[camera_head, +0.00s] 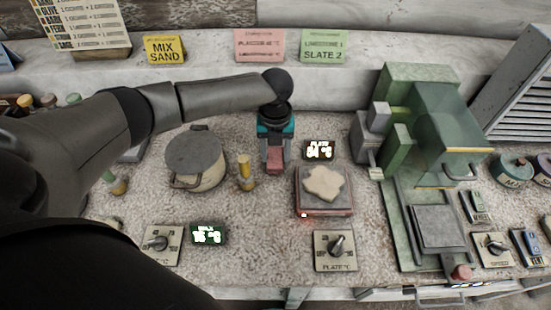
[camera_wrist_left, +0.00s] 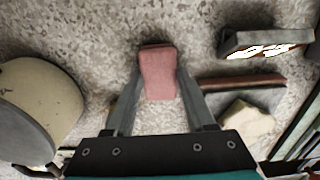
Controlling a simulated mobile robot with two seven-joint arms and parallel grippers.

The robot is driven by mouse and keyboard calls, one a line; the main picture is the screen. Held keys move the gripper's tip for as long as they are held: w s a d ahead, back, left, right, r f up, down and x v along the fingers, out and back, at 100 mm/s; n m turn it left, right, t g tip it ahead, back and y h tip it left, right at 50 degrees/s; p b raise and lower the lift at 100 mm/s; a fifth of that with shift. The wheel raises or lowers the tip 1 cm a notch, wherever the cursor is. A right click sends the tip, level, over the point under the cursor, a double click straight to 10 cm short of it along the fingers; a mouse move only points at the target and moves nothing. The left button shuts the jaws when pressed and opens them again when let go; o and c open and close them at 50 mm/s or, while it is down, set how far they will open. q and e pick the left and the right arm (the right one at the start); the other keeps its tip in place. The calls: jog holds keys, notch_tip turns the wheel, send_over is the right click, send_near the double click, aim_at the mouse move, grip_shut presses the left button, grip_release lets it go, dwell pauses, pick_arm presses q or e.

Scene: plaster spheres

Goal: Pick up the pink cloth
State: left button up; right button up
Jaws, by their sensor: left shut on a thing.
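The pink cloth (camera_wrist_left: 158,72) is a small, folded, block-like pink piece in the left wrist view. My left gripper (camera_wrist_left: 159,84) has one finger on each side of it and is shut on it. In the head view the left arm reaches in from the left, and the left gripper (camera_head: 274,160) points down with the pink cloth (camera_head: 275,167) at its fingertips. I cannot tell whether the cloth touches the counter. My right gripper is not in view.
A lidded cream pot (camera_head: 197,178) and a brass piece (camera_head: 245,175) stand left of the gripper. A heating plate (camera_head: 322,207) bearing a pale slab (camera_head: 324,183) and a small display (camera_head: 319,150) are to its right. A green machine (camera_head: 430,110) stands farther right.

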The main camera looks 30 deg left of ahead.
aim_at(276, 157)
pick_arm(q)
notch_tip(276, 157, up, 20)
jog(key=p, duration=0.3)
dwell(0.4)
jog(key=o, duration=0.8)
jog(key=c, duration=0.7)
